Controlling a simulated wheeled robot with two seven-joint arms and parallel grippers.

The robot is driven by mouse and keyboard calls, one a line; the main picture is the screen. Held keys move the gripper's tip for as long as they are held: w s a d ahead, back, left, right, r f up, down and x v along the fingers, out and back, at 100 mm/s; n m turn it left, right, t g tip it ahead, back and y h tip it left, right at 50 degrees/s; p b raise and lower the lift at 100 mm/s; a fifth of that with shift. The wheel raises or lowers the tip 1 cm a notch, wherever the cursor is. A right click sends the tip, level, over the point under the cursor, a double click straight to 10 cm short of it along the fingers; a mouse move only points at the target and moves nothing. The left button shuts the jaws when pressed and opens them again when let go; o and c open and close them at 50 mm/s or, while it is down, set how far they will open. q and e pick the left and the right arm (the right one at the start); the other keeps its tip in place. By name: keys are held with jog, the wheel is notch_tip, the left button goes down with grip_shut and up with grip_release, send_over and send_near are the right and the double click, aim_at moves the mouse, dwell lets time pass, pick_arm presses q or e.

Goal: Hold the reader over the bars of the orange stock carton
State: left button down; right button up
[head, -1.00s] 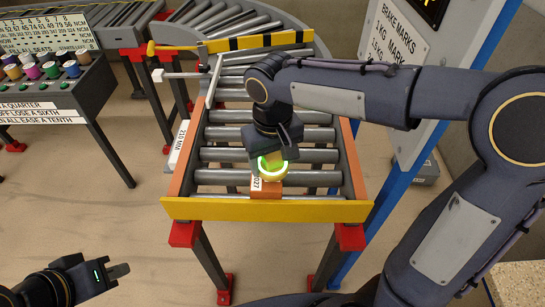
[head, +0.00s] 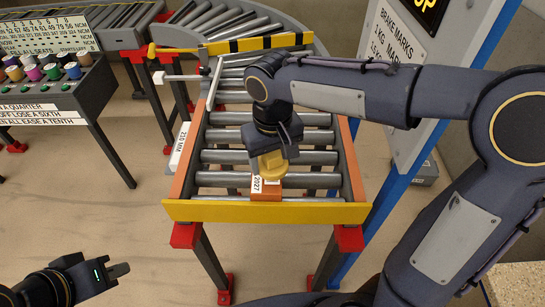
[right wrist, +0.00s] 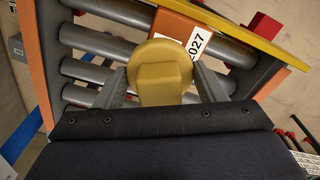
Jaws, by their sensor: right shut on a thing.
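The yellow reader (head: 271,166) with a round head is held in my right gripper (head: 272,151). In the right wrist view the reader (right wrist: 163,82) sits between the two grey fingers. The orange stock carton (head: 268,195) lies on the rollers against the yellow end bar, with a white label (head: 257,184) reading 2027. The reader's head is just above or beside the carton's far edge; whether they touch I cannot tell. The carton (right wrist: 180,22) shows partly behind the reader in the wrist view. My left gripper (head: 121,270) is empty at the lower left, its opening unclear.
The roller conveyor (head: 184,188) has orange side rails and a yellow end bar (head: 265,211). A blue post and sign board (head: 400,60) stand to its right. A dark rack with coloured spools (head: 45,95) stands at the left.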

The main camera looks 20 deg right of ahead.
notch_tip(320, 180, up, 6)
jog(key=p, duration=0.4)
jog(key=shift+f, duration=0.15)
jog(key=shift+o, duration=1.3)
jog(key=shift+c, duration=1.3)
